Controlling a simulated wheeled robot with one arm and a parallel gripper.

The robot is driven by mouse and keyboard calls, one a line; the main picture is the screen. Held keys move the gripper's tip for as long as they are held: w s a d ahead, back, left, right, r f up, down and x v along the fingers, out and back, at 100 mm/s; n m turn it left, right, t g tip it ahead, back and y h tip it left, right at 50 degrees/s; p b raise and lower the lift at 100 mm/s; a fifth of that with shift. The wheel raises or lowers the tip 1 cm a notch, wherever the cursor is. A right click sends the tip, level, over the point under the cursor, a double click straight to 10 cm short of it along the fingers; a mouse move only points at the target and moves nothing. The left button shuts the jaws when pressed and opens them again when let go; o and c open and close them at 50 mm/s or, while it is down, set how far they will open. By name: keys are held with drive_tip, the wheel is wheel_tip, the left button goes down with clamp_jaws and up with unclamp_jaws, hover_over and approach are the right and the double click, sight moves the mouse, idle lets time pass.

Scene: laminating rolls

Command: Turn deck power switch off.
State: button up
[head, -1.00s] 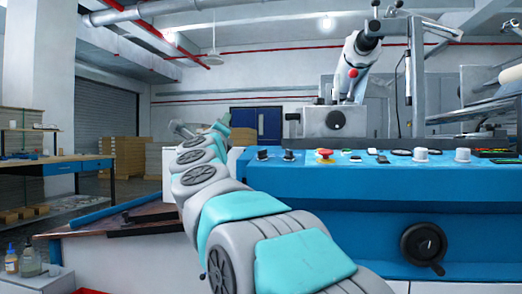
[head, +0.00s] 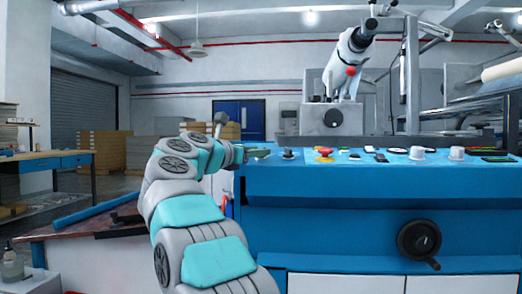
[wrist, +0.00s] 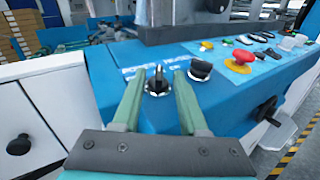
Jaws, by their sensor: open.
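My gripper (wrist: 159,84) is open, with one green finger on each side of the first switch. I cannot tell whether the fingers touch it. In the head view my gripper (head: 255,152) reaches over the deck's left end and hides what lies there.
A red emergency button (head: 325,152) on a yellow base, white knobs (head: 417,153) and other buttons line the deck to the right. A black handwheel (head: 419,241) sticks out of the front. A machine head (head: 334,117) rises behind.

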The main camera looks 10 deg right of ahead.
drive_tip(key=shift+x, duration=1.15)
drive_tip(key=shift+w, duration=0.1)
clamp_jaws()
